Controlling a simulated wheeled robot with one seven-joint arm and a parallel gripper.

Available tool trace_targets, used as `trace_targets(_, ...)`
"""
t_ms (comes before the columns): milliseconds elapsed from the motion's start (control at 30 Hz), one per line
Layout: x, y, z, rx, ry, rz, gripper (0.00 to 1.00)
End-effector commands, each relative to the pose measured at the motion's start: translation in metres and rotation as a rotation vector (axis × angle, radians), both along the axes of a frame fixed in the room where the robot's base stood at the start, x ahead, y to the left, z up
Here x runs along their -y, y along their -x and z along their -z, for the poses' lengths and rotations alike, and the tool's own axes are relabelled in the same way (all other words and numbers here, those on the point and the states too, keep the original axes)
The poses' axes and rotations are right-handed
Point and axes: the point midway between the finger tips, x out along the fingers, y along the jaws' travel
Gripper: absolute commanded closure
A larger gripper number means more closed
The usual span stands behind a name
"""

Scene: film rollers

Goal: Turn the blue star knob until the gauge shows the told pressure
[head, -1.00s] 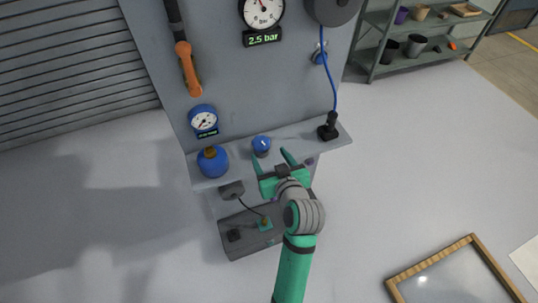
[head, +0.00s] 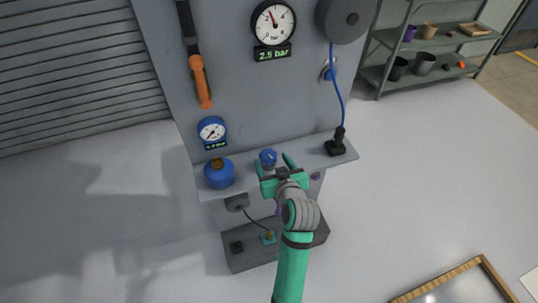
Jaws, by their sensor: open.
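The blue knob (head: 268,157) stands on the shelf of a grey panel; its star shape is too small to make out. My green gripper (head: 276,161) is open, its fingertips close to the knob, which shows between them in the picture. I cannot tell whether they touch it. A blue-rimmed gauge (head: 212,130) is on the panel at left, its small readout illegible. A larger black-rimmed gauge (head: 273,22) is higher up, above a sign (head: 272,53) reading 2.5 bar.
A round blue vessel (head: 219,173) stands on the shelf (head: 242,177) left of the knob. A black plug-like fitting (head: 336,144) with a blue hose stands at right. An orange-handled tool (head: 200,82) hangs on the panel. A grey box (head: 243,259) sits below.

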Motion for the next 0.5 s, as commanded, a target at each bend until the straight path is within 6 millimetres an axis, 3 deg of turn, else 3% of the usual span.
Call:
trace_targets(200, -0.009, -0.031, 0.013, 0.000, -0.001, -0.002, 0.37)
trace_targets(500, -0.013, -0.048, 0.020, 0.001, -0.002, -0.001, 0.37)
